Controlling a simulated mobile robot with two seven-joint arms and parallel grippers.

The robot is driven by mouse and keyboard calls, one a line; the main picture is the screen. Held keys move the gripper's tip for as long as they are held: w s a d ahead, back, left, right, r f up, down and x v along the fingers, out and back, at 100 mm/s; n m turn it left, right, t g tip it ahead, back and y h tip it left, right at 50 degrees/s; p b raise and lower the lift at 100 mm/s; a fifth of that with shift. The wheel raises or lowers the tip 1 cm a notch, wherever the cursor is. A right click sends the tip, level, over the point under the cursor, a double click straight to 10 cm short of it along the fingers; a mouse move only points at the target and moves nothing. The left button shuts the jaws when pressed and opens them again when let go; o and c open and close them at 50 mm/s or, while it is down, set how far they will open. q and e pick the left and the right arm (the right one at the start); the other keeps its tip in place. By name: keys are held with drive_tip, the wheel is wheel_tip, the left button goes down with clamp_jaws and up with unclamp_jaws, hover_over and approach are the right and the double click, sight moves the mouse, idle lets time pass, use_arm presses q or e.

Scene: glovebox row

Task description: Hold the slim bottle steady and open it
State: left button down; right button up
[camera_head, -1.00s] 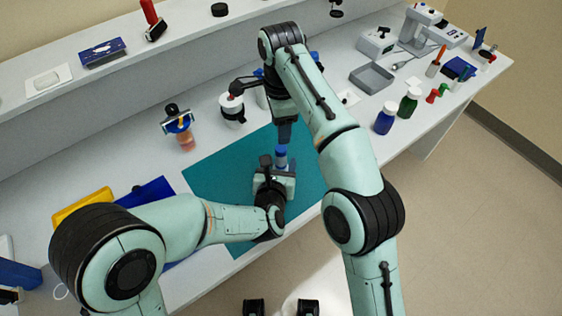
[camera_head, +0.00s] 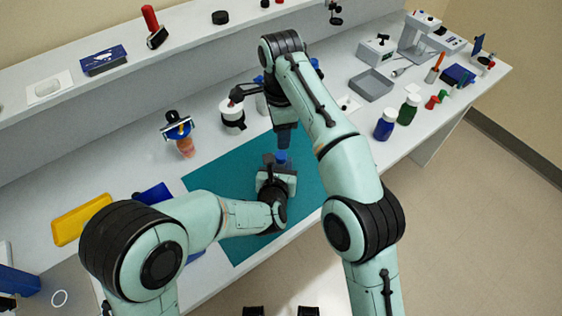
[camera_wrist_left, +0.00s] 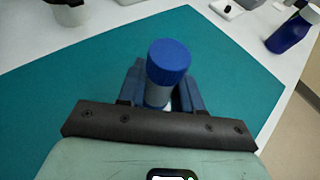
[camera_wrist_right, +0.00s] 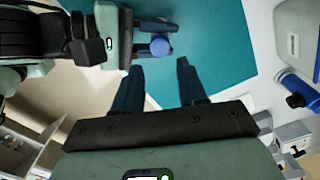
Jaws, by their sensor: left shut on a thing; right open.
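The slim bottle (camera_wrist_left: 158,94) has a blue cap (camera_wrist_left: 169,60) and a pale body, and the cap is on it. It stands upright between the fingers of my left gripper (camera_wrist_left: 160,88), which is shut on its body over the teal mat (camera_wrist_left: 75,90). In the head view the blue cap (camera_head: 281,157) shows just above the left gripper. My right gripper (camera_wrist_right: 160,80) is open and empty, with its fingers pointing down. In the right wrist view the cap (camera_wrist_right: 160,47) lies beyond the right fingertips, apart from them. The bottle's base is hidden.
A blue bottle (camera_head: 386,123) and a green bottle (camera_head: 408,109) stand right of the mat. A white jar (camera_head: 232,114) and an orange-brown container (camera_head: 186,147) stand behind left. A yellow tray (camera_head: 82,219) lies at left. A grey tray (camera_head: 371,83) is at the back right.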

sight(281, 155)
drive_tip(key=m, duration=1.3)
drive_tip(key=shift+r, duration=0.25)
drive_tip(key=shift+f, duration=4)
clamp_jaws()
drive_tip(key=n, duration=0.4)
drive_tip(key=shift+n, duration=0.3)
drive_tip(key=n, duration=0.5)
